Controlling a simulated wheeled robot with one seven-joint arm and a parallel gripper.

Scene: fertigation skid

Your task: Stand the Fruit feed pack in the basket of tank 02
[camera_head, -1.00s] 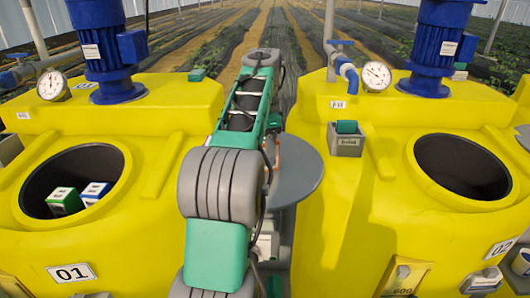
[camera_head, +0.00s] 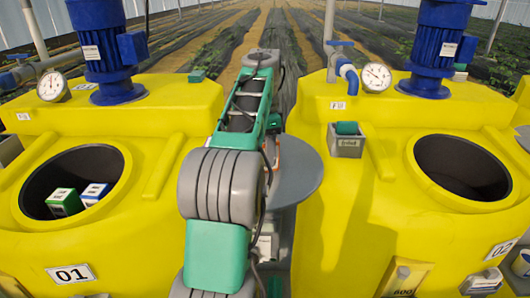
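Tank 02 (camera_head: 345,235) is the yellow tank at right, with its number plate (camera_head: 501,249) at the lower right. Its round opening (camera_head: 462,167) is open and dark inside; no pack shows in it, and I cannot make out a basket. Inside the opening of tank 01 at left are two small cartons, one green and white (camera_head: 65,202) and one blue and white (camera_head: 95,194). Their print is too small to read, so I cannot tell whether either is the Fruit feed pack. My gripper is hidden behind my arm, which rises in the middle.
A grey holder (camera_head: 346,147) with a green-topped item sits on tank 02's front left. A round grey disc (camera_head: 297,172) lies between the tanks, partly behind my arm. Blue motors (camera_head: 437,50) and gauges (camera_head: 376,77) stand behind the openings.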

